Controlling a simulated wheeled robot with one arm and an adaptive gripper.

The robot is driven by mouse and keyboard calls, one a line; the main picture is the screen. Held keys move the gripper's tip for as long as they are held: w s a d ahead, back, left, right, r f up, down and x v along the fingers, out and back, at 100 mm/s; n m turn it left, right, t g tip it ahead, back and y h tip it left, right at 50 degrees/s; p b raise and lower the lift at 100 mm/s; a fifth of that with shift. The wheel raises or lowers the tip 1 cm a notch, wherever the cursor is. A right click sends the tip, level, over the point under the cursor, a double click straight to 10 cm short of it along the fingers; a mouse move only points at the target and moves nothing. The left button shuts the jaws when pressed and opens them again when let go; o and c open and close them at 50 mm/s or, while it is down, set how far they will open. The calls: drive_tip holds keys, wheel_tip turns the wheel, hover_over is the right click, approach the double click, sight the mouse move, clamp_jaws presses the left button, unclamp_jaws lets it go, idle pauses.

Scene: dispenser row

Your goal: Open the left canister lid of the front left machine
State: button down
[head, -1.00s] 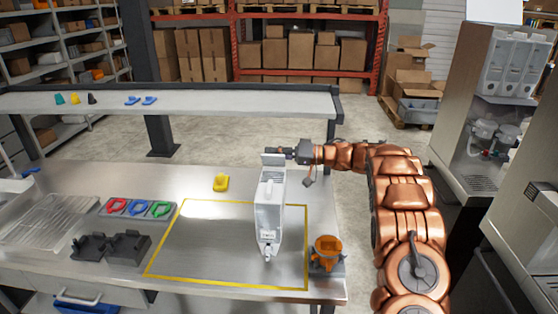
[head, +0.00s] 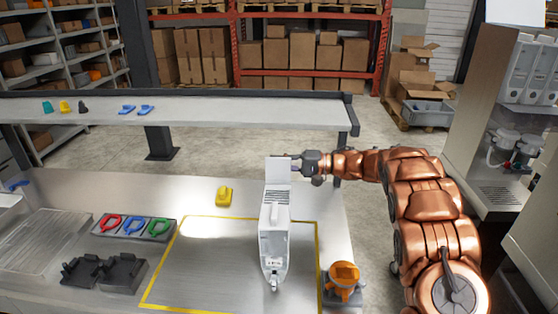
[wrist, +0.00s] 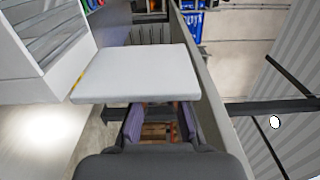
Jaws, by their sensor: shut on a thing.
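In the wrist view the lid (wrist: 135,74) is a flat white plate just ahead of the gripper fingers (wrist: 161,110), which have purple pads. The ribbed canister top (wrist: 45,38) shows at upper left there. The fingertip contact is partly hidden by the lid.
A machine (head: 500,130) with white canisters stands at the right. An orange part (head: 344,272) sits right of the canister, a yellow part (head: 224,196) behind left. Coloured rings (head: 134,226) and black holders (head: 104,272) lie left. A raised shelf (head: 220,112) runs behind.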

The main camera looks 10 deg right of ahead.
drive_tip(key=shift+d+m, duration=0.3)
drive_tip(key=shift+d, duration=0.25)
drive_tip(key=c, duration=1.2)
unclamp_jaws()
drive_tip(key=v, duration=1.2)
drive_tip(key=shift+s+a, duration=0.1)
